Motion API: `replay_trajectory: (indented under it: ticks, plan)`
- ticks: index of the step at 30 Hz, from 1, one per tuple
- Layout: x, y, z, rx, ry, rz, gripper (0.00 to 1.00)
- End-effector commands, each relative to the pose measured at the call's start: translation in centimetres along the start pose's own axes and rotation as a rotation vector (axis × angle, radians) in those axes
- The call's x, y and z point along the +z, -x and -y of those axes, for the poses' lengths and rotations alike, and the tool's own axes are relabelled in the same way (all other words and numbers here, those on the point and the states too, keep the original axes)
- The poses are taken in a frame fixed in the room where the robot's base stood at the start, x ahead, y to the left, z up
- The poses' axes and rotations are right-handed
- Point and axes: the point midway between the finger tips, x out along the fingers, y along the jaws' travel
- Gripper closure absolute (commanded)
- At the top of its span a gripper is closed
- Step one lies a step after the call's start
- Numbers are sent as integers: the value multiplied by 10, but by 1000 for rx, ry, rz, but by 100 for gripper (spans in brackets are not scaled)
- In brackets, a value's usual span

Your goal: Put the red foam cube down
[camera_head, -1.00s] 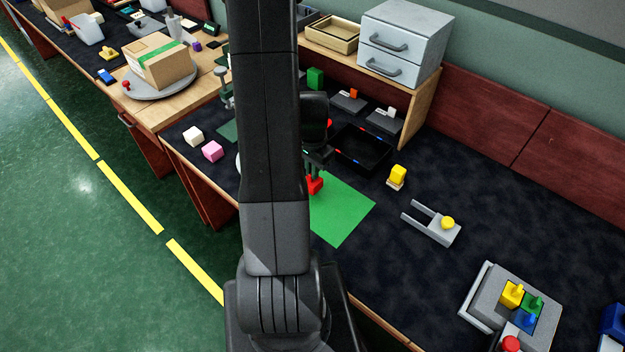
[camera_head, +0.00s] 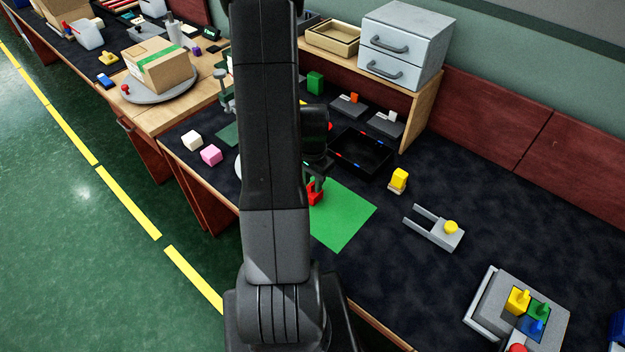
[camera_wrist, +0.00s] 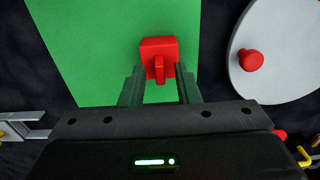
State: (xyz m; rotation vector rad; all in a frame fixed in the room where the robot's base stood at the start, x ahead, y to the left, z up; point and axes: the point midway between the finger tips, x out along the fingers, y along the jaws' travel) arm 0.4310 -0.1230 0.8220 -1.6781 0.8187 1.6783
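The red foam cube (camera_head: 315,198) rests on the green mat (camera_head: 343,212), near its left corner, partly hidden by my arm in the head view. In the wrist view the cube (camera_wrist: 158,48) shows a raised red tab on the side toward me, with the green mat (camera_wrist: 95,50) around it. My gripper (camera_wrist: 160,70) is right at the cube, its two fingers spread to either side of the tab. A gap shows between each finger and the tab, so it looks open. Whether a fingertip still touches the cube is hard to tell.
A pale disc (camera_wrist: 285,45) with a red knob (camera_wrist: 250,60) lies beside the mat. A black tray (camera_head: 362,155) stands behind the mat. A yellow block (camera_head: 399,178) and a grey fork-shaped piece (camera_head: 436,232) lie to the right. The dark table between them is clear.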

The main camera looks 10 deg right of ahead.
Motion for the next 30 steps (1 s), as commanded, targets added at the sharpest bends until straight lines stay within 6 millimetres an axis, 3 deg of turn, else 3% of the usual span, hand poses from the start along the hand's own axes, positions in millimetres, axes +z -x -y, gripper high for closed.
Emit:
replay_trajectory:
  ticks: [5, 21, 30]
  plan:
    - [0, 13, 0, -1, 0, -1, 71]
    - [0, 105, 0, -1, 0, -1, 71]
    - [0, 123, 0, 0, 0, 0, 71]
